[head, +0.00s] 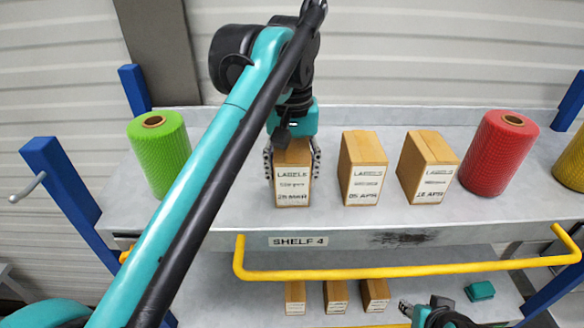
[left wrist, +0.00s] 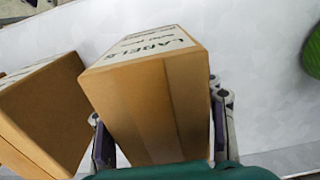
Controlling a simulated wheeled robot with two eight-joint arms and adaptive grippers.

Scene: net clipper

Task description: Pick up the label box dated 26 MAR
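The label box (head: 292,185) stands upright on the upper shelf in the head view, leftmost of three boxes. Its printed date ends in MAR; the day number looks like 26 but is blurred. My left gripper (head: 292,160) comes from above, with one finger close along each side of this box. In the left wrist view the box (left wrist: 150,100) fills the space between the fingers (left wrist: 160,140); I cannot tell if both pads press on it. My right gripper (head: 425,310) is low in the head view by the lower shelf, partly cut off, its opening unclear.
Boxes dated 05 APR (head: 362,170) and one more APR date (head: 427,168) stand to the right. Green (head: 160,153) and red (head: 498,153) net rolls flank the row. A yellow rail (head: 400,272) runs along the front. Small boxes (head: 335,297) stand on the lower shelf.

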